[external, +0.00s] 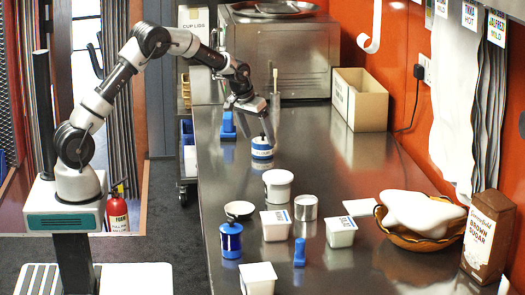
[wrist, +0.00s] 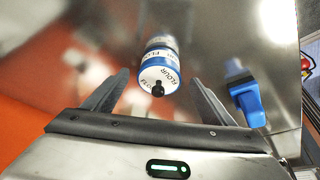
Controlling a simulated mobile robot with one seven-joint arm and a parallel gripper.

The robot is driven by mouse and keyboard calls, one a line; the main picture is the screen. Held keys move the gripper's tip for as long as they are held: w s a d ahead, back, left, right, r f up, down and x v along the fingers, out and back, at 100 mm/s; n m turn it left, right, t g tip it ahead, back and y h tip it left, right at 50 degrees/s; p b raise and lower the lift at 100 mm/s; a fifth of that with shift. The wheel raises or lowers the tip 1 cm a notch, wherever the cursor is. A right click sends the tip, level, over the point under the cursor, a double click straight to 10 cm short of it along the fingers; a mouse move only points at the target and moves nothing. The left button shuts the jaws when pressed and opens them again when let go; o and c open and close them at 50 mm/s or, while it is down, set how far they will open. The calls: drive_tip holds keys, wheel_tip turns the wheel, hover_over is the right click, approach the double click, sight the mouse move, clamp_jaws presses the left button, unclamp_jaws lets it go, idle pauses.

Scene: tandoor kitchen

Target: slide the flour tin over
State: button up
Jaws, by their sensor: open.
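The flour tin (external: 262,149) is a small round tin with a blue and white body and a white lid with a dark knob. It stands upright on the steel counter (external: 225,190). In the wrist view the flour tin (wrist: 160,70) shows its "FLOUR" lettering and lies between and beyond the two fingers. My gripper (external: 258,107) is above and just behind the tin in the external view. In the wrist view my gripper (wrist: 160,85) is open with its fingers spread wide and nothing held. I cannot tell whether a finger touches the tin.
A blue object (external: 228,126) stands close left of the tin; it also shows in the wrist view (wrist: 245,95). A white canister (external: 278,186) and several tubs stand nearer. An open box (external: 360,98) is at the back right. The counter right of the tin is clear.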

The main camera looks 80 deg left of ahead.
sight(261, 142)
drive_tip(key=shift+x, duration=2.55)
drive_tip(key=shift+d, duration=0.15)
drive_tip(key=c, duration=1.3)
